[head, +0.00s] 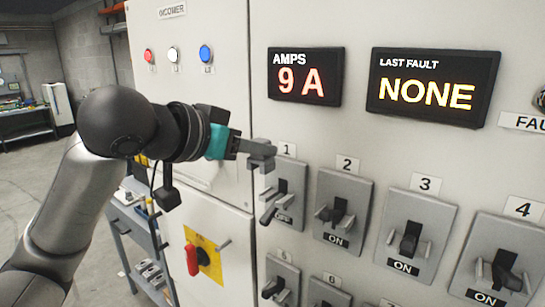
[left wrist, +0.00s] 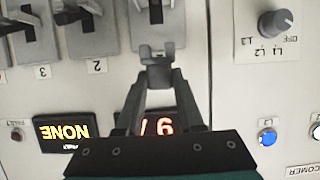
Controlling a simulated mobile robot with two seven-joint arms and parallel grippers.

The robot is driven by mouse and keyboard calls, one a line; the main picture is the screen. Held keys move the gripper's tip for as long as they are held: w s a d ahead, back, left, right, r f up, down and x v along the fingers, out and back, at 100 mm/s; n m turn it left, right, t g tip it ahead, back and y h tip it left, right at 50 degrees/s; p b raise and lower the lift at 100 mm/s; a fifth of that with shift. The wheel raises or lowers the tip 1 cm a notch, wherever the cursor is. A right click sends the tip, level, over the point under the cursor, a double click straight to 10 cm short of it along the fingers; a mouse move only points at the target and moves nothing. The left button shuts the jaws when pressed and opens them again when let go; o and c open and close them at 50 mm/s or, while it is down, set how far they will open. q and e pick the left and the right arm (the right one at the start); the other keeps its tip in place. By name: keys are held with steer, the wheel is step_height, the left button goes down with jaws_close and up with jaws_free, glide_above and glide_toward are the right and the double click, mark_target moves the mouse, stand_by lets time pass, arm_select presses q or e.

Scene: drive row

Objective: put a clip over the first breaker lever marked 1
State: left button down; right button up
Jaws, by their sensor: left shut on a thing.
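My left gripper (head: 250,148) is shut on a small grey clip (head: 264,160), in front of the panel just up and left of breaker 1. The clip also shows in the left wrist view (left wrist: 155,52), between the converging fingertips. Breaker 1 (head: 292,176) is a grey plate under the label 1. Its dark lever (head: 269,212) sticks out and points downward, and its lower label is partly covered. In the left wrist view the lever (left wrist: 155,12) is just beyond the clip, seemingly apart from it. My right gripper is not in view.
Breakers 2 (head: 343,208), 3 (head: 415,235) and 4 (head: 506,263) stand to the right, labelled ON. More breakers sit below. Displays (head: 305,77) are above. A red handle on a yellow plate (head: 207,262) is lower left. A workbench cart (head: 135,235) stands behind my arm.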

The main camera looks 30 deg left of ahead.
mark_target(283, 178)
arm_select(q)
steer(key=w+p, duration=0.2)
steer(key=w, duration=0.2)
steer(key=shift+w+d, duration=0.15)
steer(key=shift+w, duration=0.05)
steer(key=shift+f+b, duration=0.7)
steer(key=shift+f, duration=2.65)
steer(key=shift+w+f, duration=0.2)
steer(key=shift+w, duration=0.05)
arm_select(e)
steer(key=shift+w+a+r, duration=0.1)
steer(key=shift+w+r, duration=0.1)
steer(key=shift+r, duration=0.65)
arm_select(q)
steer(key=shift+f, duration=0.1)
steer(key=c, duration=0.5)
jaws_free()
steer(key=shift+f, duration=0.1)
steer(key=shift+c, duration=0.2)
